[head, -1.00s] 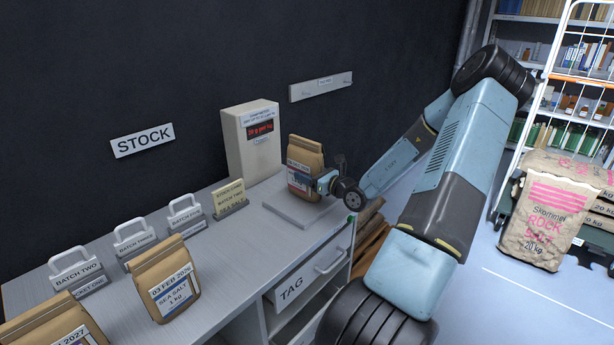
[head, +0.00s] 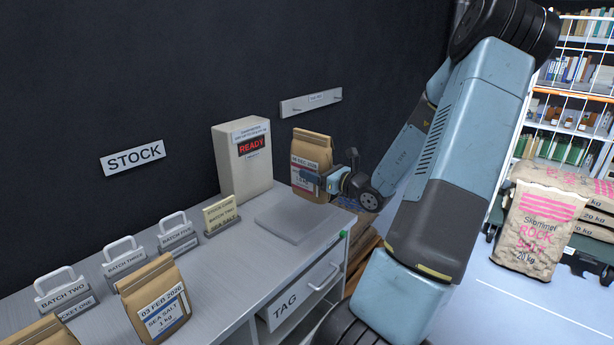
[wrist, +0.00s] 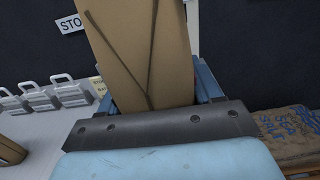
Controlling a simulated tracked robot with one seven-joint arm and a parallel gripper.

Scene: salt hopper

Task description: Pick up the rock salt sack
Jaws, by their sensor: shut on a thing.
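My gripper (head: 326,183) is shut on a brown paper sack (head: 312,150) with a dated white label, held upright and clear of the grey scale plate (head: 290,221). The lower label lines are partly hidden by my fingers. In the wrist view the back of this sack (wrist: 142,50) stands between my fingers. A large sack printed "Skommer ROCK SALT 20 kg" (head: 535,228) stands at the right on a dark cart, well apart from my gripper. Other large sacks lie behind it, partly cut off.
A display box (head: 243,160) reading "READY" stands behind the scale. Sea salt sacks (head: 153,300) and handled batch markers (head: 122,256) line the counter's left. A TAG drawer (head: 300,298) is below. Brown sacks (wrist: 290,140) lie low beside the counter. Shelves stand at the far right.

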